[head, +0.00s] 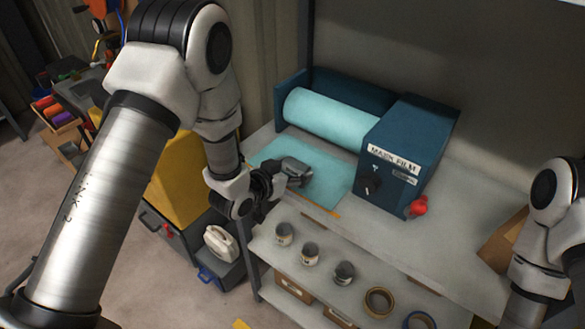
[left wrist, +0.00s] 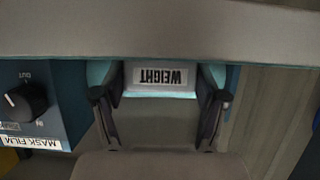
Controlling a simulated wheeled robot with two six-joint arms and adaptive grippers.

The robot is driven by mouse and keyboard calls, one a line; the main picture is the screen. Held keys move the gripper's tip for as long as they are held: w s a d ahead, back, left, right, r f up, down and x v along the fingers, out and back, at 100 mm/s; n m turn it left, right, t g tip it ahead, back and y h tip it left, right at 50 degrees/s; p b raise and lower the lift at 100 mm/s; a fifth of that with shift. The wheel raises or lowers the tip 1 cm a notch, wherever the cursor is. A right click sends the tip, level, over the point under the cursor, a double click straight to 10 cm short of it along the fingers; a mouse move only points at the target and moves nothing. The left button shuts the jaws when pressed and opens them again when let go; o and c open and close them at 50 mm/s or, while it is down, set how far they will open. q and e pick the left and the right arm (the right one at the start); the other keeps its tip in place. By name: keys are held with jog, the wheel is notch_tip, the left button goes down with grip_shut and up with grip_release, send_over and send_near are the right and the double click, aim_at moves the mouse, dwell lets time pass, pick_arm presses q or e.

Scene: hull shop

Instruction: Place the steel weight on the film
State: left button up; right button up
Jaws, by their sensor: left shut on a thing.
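The steel weight (head: 298,171) is a grey block held over the pale teal film sheet (head: 325,190) on the bench. My left gripper (head: 280,181) is shut on it. In the left wrist view the weight (left wrist: 160,76) sits between the two fingers of my left gripper (left wrist: 160,97), its WEIGHT label upside down. I cannot tell whether the weight touches the film. The film comes from a roll (head: 330,118) beside the blue MASK FILM dispenser (head: 410,150). Of my right arm only links show at the right edge; its gripper is out of view.
The dispenser has a black knob (head: 371,182) and a red knob (head: 417,207). Several small cans (head: 310,254) and tape rolls (head: 379,302) stand on the lower front shelf. A yellow cabinet (head: 180,180) is left of the bench. The bench top right of the dispenser is mostly clear.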

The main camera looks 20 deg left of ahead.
pick_arm(q)
jog(key=o, duration=1.3)
jog(key=shift+f, duration=0.15)
jog(key=o, duration=0.4)
jog(key=shift+r, duration=0.2)
